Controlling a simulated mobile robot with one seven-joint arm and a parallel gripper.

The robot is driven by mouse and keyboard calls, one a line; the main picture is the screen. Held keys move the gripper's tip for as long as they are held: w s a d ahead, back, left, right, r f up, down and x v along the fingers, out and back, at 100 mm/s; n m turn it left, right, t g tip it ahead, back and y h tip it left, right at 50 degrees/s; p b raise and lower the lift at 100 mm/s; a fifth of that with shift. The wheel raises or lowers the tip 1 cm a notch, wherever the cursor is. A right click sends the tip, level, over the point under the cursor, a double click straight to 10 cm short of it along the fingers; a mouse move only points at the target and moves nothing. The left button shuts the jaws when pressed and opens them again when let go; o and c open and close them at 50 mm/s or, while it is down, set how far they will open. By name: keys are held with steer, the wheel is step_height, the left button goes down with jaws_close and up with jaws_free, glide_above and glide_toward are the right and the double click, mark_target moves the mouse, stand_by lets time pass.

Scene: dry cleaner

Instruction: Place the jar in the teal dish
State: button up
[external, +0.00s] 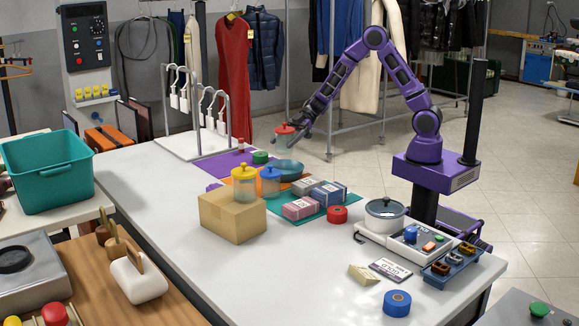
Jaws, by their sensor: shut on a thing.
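A jar with a red lid and a clear greenish body (285,141) is held in the air by my gripper (296,122). My gripper is shut on it near the lid, and the jar looks upright. The round teal dish (286,167) stands on the white table below the held jar, near the back edge; the jar is clear of it. The dish looks empty, though its inside is hard to see from here. Two other jars, one with a yellow lid (244,188) and one with a blue lid (269,188), stand in front of the dish.
A cardboard box (232,216) stands at the front of the jars. Packets (328,194) lie on a teal mat to the right, beside a red roll (337,214). A green roll (260,158) is left of the dish. A hook rack (200,125) stands at the back left.

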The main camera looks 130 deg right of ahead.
step_height(320, 180, down, 9)
steer(key=shift+r+b, duration=0.1)
steer(key=shift+b, duration=0.95)
steer(key=shift+f, duration=0.25)
steer(key=o, duration=1.5)
steer(key=shift+r, duration=0.2)
steer(key=p+v, duration=0.2)
steer(key=v, duration=1)
steer(key=shift+w+r, duration=0.1)
